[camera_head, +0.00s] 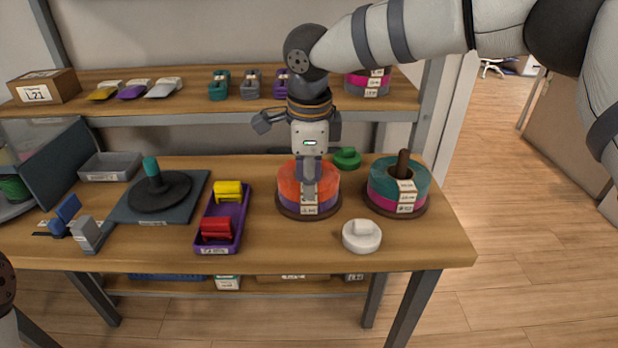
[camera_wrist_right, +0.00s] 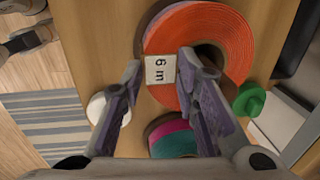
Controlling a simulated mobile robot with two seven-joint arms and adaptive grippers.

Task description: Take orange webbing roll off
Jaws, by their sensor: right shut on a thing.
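The orange webbing roll (camera_head: 290,180) sits at the middle of the bench, on top of a purple roll (camera_head: 325,207) over a dark round base (camera_head: 285,211). I see no clear gap between the two rolls. My right gripper (camera_head: 309,188) comes down from above and is shut on the orange roll's wall. In the right wrist view the orange roll (camera_wrist_right: 247,40) has a "6 m" label between my fingers (camera_wrist_right: 160,68), with one finger at its outer side and one at its hole. My gripper hides any peg in the head view. My left gripper is not in view.
A stand with teal and magenta rolls (camera_head: 382,190) and a brown peg (camera_head: 403,162) is close on the right. A white knob (camera_head: 361,240) is in front, a green knob (camera_head: 347,157) behind. A purple tray (camera_head: 223,238) is left. The shelf (camera_head: 190,107) is behind.

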